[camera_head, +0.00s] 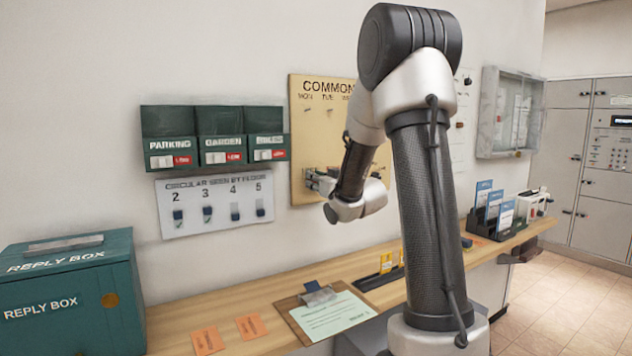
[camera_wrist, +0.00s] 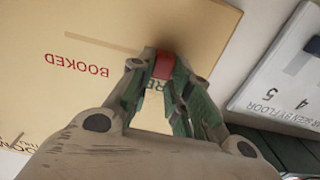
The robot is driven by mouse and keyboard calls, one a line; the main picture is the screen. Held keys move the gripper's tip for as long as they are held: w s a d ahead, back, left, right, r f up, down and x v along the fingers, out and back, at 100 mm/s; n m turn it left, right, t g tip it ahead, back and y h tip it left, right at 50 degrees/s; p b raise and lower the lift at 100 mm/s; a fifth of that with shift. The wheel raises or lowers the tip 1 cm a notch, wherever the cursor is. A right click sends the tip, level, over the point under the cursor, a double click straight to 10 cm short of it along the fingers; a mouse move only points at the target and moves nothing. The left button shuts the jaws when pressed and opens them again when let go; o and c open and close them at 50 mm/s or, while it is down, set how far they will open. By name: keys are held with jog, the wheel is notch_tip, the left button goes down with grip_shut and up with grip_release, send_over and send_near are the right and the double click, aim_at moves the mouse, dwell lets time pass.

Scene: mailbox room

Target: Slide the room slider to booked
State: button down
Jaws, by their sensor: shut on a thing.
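The cream notice board (camera_head: 302,130) hangs on the wall, partly hidden behind my arm. In the wrist view its face (camera_wrist: 205,18) fills the upper left, with a red BOOKED label (camera_wrist: 76,66) upside down, left of my fingers. My gripper (camera_wrist: 161,68) is shut on a small red piece, which looks like the room slider (camera_wrist: 164,64). Part of a green label shows between the fingers, just below the red piece; its other letters are hidden. In the head view my gripper (camera_head: 318,181) is at the board's lower part, and the slider cannot be made out there.
The circular sheet (camera_head: 214,204) and the green boxes (camera_head: 212,137) are on the wall left of the board. A wooden counter (camera_head: 210,310) runs below, bearing the reply box (camera_head: 75,298) and a clipboard (camera_head: 325,315). A glass-front cabinet (camera_head: 508,112) hangs at right.

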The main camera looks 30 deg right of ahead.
jog(key=d, duration=1)
jog(key=shift+w+d, duration=0.15)
jog(key=shift+r, duration=0.1)
jog(key=c, duration=1.3)
grip_release()
jog(key=shift+d, duration=0.15)
jog(key=s, duration=1.2)
jog(key=shift+d, duration=0.15)
